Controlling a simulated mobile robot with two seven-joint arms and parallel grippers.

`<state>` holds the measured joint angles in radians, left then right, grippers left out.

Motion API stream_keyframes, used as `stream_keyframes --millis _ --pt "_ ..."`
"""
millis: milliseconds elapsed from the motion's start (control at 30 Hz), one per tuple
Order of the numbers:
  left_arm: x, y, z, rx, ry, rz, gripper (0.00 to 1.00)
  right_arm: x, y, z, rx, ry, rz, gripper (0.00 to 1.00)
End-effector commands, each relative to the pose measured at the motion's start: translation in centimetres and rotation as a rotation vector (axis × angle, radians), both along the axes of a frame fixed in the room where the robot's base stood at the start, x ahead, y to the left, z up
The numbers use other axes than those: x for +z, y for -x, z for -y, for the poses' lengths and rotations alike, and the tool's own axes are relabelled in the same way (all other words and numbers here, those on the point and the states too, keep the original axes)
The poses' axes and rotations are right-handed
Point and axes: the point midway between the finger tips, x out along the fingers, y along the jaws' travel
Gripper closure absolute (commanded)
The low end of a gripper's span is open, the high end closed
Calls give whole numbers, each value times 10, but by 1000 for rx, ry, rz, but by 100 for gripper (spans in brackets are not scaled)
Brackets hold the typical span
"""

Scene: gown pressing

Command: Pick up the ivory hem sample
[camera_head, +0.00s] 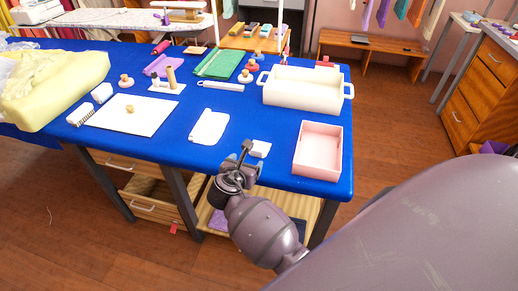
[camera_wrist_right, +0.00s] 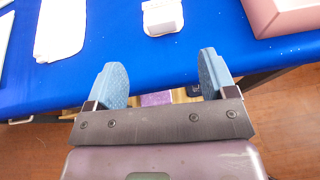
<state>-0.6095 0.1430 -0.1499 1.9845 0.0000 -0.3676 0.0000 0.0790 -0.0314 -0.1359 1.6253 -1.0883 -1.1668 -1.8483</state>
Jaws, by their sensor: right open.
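A small ivory-white folded piece (camera_head: 261,148), which I take for the ivory hem sample, lies near the front edge of the blue table. In the right wrist view the piece (camera_wrist_right: 163,17) lies at the top, ahead of the gap between my fingers. My right gripper (camera_head: 244,160) is at the table's front edge, just to the left of and nearer than the piece. In the wrist view the gripper (camera_wrist_right: 160,82) has its two blue-grey fingers spread, with nothing between them. My left gripper is not in view.
A pink open tray (camera_head: 334,151) stands right of the piece, with a cream two-handled bin (camera_head: 304,88) behind it. A flat white tag-shaped piece (camera_head: 209,127) lies to the left. A white board (camera_head: 130,115) lies further left. Bare blue cloth (camera_head: 283,165) surrounds the small piece.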

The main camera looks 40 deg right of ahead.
Motion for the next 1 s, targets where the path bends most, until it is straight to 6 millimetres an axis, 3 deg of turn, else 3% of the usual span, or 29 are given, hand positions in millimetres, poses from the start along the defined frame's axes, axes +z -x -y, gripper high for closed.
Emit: stream_keyframes --millis 133,1000 --pt "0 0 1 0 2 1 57 3 -8 5 2 44 -29 22" --pt "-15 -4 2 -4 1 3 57 -39 -57 75 4 42 -29 22"
